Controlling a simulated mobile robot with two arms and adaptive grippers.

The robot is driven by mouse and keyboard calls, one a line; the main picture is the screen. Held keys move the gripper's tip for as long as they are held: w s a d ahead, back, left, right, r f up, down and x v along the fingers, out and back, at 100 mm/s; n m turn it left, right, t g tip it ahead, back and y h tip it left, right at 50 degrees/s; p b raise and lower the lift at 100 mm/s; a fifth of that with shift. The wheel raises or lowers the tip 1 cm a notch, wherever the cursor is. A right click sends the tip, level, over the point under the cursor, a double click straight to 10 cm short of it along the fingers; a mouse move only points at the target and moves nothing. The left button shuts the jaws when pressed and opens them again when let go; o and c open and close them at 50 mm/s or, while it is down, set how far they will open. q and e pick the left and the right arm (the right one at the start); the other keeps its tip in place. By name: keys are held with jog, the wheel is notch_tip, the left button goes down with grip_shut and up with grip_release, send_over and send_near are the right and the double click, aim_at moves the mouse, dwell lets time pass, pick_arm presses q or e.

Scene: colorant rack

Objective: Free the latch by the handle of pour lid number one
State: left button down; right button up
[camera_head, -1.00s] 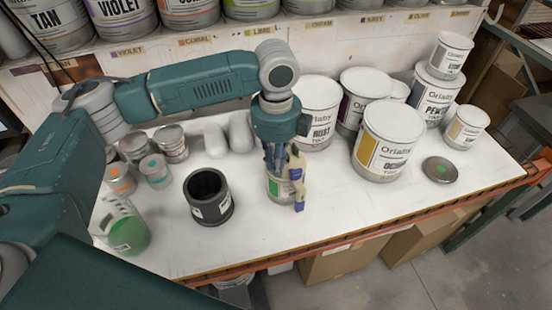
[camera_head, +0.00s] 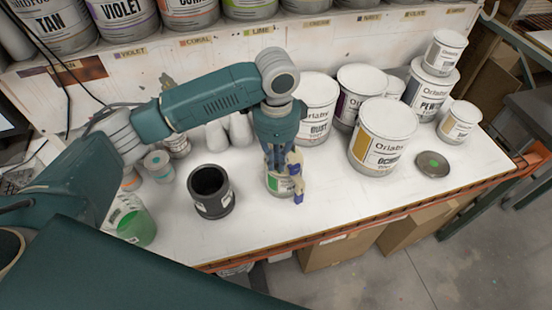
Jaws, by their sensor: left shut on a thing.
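My left gripper (camera_head: 280,165) points down at a small can with a green label (camera_head: 279,184) near the middle of the table. A pale pour lid with a blue-purple handle or latch piece (camera_head: 296,180) sits at the can's top right side. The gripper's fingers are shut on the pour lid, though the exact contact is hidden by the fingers. The can stands upright on the table. My right gripper is not in view.
A black open pot (camera_head: 211,192) stands left of the can, and a green-filled beaker (camera_head: 135,226) is further left. Large white cans (camera_head: 382,137) stand on the right, with a loose grey lid (camera_head: 432,164). The table front (camera_head: 330,205) is clear.

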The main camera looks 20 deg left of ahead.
aim_at(277, 164)
pick_arm(q)
jog(key=shift+n, duration=1.9)
dwell(1.3)
jog(key=c, duration=2)
grip_release()
notch_tip(277, 164, up, 12)
jog(key=shift+r, duration=0.1)
